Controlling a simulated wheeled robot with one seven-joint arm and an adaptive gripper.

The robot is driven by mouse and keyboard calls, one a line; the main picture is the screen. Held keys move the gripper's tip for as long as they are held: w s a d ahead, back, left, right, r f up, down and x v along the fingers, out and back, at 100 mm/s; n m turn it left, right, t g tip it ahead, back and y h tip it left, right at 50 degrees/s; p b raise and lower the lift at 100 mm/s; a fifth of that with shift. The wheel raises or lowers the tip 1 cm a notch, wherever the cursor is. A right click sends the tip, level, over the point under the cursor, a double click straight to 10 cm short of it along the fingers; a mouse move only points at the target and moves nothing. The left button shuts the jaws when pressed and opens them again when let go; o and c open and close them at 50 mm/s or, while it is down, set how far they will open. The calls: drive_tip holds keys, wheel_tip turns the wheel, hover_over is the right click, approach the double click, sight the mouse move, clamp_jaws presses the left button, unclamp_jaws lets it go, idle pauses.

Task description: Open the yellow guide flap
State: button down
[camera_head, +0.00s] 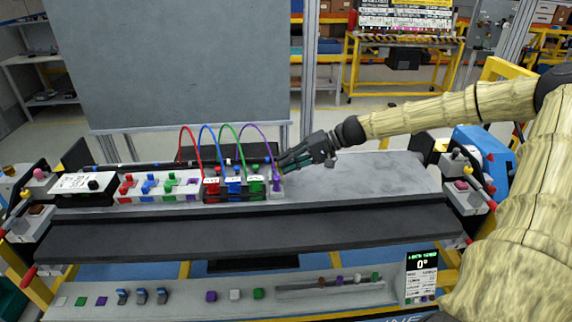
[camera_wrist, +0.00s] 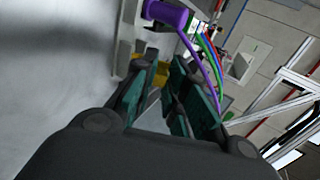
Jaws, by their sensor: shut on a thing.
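The yellow guide flap (camera_wrist: 163,73) shows in the wrist view as a small yellow patch between my fingertips, mostly hidden by the fingers. My gripper (camera_wrist: 166,88) is shut on it, with the teal-padded fingers on either side. In the head view my gripper (camera_head: 287,163) reaches in from the right to the right end of the connector row. The flap cannot be made out there. A purple plug (camera_wrist: 168,14) with its cable lies just beyond the fingertips in the wrist view, and it also stands at the row's end in the head view (camera_head: 276,183).
Red, blue and green cables (camera_head: 206,140) arch over the connector row left of my gripper. A white labelled box (camera_head: 84,184) stands at the far left. The grey bench top (camera_head: 370,175) right of my gripper is clear. A metal post (camera_head: 308,70) rises behind.

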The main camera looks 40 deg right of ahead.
drive_tip(key=shift+s+d+f+t+y+b, duration=0.15)
drive_tip(key=shift+d+t+y, duration=0.3)
drive_tip(key=shift+t+y, duration=0.3)
drive_tip(key=shift+s+d+t+y+b, duration=0.15)
drive_tip(key=shift+d+t+y, duration=0.35)
drive_tip(key=shift+y, duration=0.45)
drive_tip(key=shift+w+y, duration=0.1)
drive_tip(key=shift+y, duration=0.2)
drive_tip(key=c, duration=1.4)
unclamp_jaws()
drive_tip(key=shift+c, duration=0.2)
drive_tip(key=shift+f, duration=0.15)
drive_tip(key=shift+s+d+f, duration=0.1)
drive_tip(key=shift+s, duration=0.1)
drive_tip(key=shift+v, duration=5.9)
drive_tip(key=shift+s, duration=0.15)
